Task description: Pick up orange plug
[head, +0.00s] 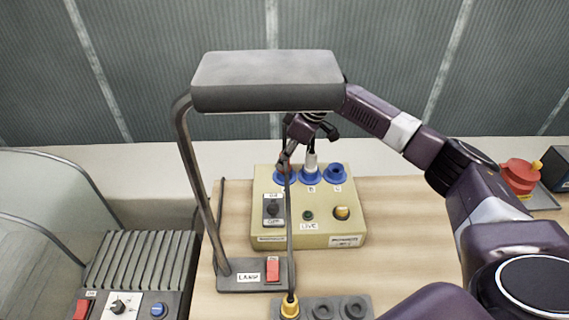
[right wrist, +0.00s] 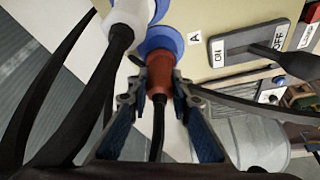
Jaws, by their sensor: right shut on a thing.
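A red-orange plug (right wrist: 160,76) with a black cable sits between the fingers of my right gripper (right wrist: 162,95) in the right wrist view. The gripper is shut on it. The plug's front end is at the blue socket marked A (right wrist: 160,40); I cannot tell how deep it sits. In the head view my right gripper (head: 285,157) is over the back left of the beige power box (head: 262,188), partly hiding the plug (head: 284,166). A yellow-orange plug (head: 290,307) stands in the dark holder block at the front. My left gripper is not in view.
A white plug (head: 310,162) is in the middle blue socket, close beside the gripper. The right blue socket (head: 336,173) is empty. A lamp head (head: 268,82) overhangs the box. A switch panel (head: 125,305) stands left. A red object (head: 520,172) is at right.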

